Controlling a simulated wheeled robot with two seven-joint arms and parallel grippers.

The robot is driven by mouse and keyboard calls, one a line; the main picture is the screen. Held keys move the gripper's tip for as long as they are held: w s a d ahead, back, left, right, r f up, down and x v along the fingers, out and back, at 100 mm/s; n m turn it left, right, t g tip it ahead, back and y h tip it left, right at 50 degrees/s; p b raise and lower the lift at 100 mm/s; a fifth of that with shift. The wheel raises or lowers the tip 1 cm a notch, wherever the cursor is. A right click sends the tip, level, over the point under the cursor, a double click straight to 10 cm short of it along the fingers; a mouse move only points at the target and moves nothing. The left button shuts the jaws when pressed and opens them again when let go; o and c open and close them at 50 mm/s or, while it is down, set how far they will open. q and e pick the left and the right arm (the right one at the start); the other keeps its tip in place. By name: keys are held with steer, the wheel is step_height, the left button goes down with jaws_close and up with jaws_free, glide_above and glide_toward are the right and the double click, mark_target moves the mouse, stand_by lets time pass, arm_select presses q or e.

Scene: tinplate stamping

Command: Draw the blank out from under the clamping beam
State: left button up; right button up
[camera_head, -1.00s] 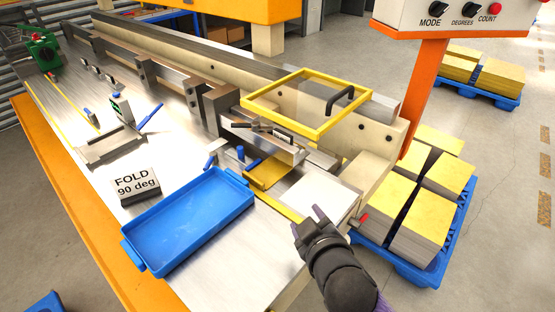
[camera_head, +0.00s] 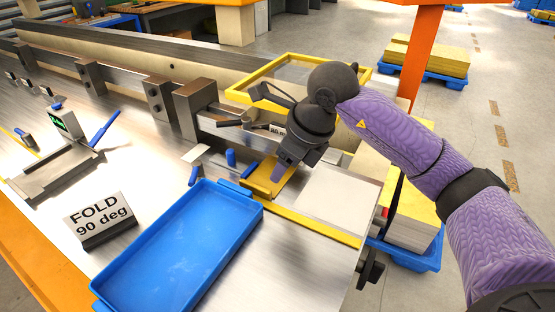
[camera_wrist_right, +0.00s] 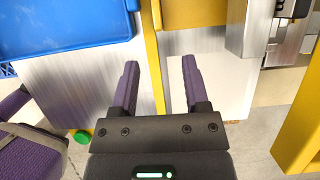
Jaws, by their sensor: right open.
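The blank is a flat golden-yellow sheet (camera_head: 266,180) lying at the steel clamping beam (camera_head: 232,131), with its front part showing on the bench. How far it runs under the beam is hidden. In the right wrist view the blank (camera_wrist_right: 192,13) is at the top, beyond my fingertips. My right gripper (camera_head: 281,172) points down over the blank's front area in the head view. In the wrist view this gripper (camera_wrist_right: 160,62) is open and empty, its fingers on either side of a yellow strip. Contact with the blank cannot be told. My left gripper is not in view.
A blue tray (camera_head: 180,248) lies left of the blank. A yellow guard frame (camera_head: 262,73) sits behind my right wrist. A yellow strip (camera_head: 312,227) borders the bare metal plate (camera_head: 330,197) on the right.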

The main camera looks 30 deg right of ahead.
mark_target(270, 190)
steer(key=b+x, duration=0.2)
steer(key=x, duration=0.5)
steer(key=shift+a+f, duration=0.1)
steer(key=shift+f, duration=0.15)
steer(key=shift+w+a+f, duration=0.1)
steer(key=shift+w+f, duration=0.05)
steer(key=shift+f, duration=0.2)
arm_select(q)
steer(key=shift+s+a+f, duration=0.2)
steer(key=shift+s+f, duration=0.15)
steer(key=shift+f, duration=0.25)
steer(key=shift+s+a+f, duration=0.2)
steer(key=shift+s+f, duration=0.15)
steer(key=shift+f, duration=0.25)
arm_select(e)
jaws_close()
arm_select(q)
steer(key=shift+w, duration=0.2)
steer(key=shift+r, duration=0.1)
arm_select(e)
steer(key=shift+r, duration=0.1)
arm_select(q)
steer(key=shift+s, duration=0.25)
arm_select(e)
steer(key=shift+w, duration=0.1)
